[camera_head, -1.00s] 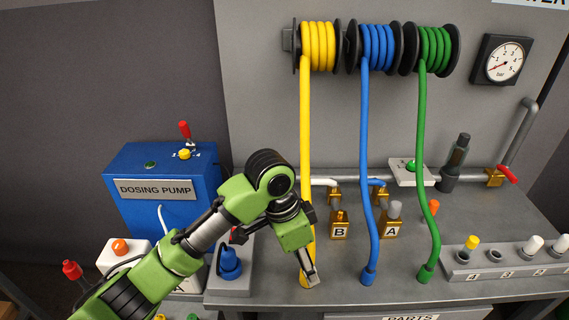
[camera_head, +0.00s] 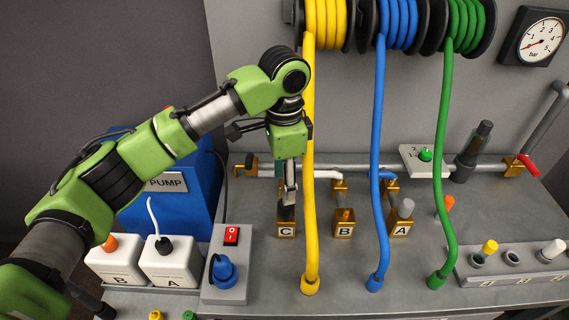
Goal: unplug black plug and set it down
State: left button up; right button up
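A black plug (camera_head: 286,213) stands upright in the brass block (camera_head: 286,230) labelled C, left of the yellow hose. My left gripper (camera_head: 289,199) points straight down with its fingertips directly over or at this plug. The fingers look narrow and edge-on, so I cannot tell whether they touch or grip the plug. Another black piece (camera_head: 163,245) with a white cord sits on top of the white box (camera_head: 172,268) labelled A. My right gripper is not in view.
The yellow hose (camera_head: 310,180) hangs just right of my gripper. Brass blocks B (camera_head: 344,229) and A (camera_head: 401,225) stand to the right.

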aim_at(284, 207)
pick_arm(q)
notch_tip(284, 207, down, 4)
jog(key=shift+w+r+p, duration=0.1)
jog(key=shift+p, duration=0.25)
notch_tip(284, 207, down, 5)
jog(key=shift+w+f+p, duration=0.1)
jog(key=shift+p, duration=0.35)
jog(key=shift+f, duration=0.45)
jog(key=c, duration=1.3)
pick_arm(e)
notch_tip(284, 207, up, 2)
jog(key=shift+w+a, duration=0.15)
pick_arm(q)
jog(key=shift+r+p, duration=0.2)
jog(key=shift+p, duration=0.1)
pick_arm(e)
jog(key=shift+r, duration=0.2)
pick_arm(q)
jog(key=shift+r+p, duration=0.5)
jog(key=shift+p, duration=0.15)
jog(key=shift+r+p, duration=1.05)
jog(key=shift+p, duration=0.35)
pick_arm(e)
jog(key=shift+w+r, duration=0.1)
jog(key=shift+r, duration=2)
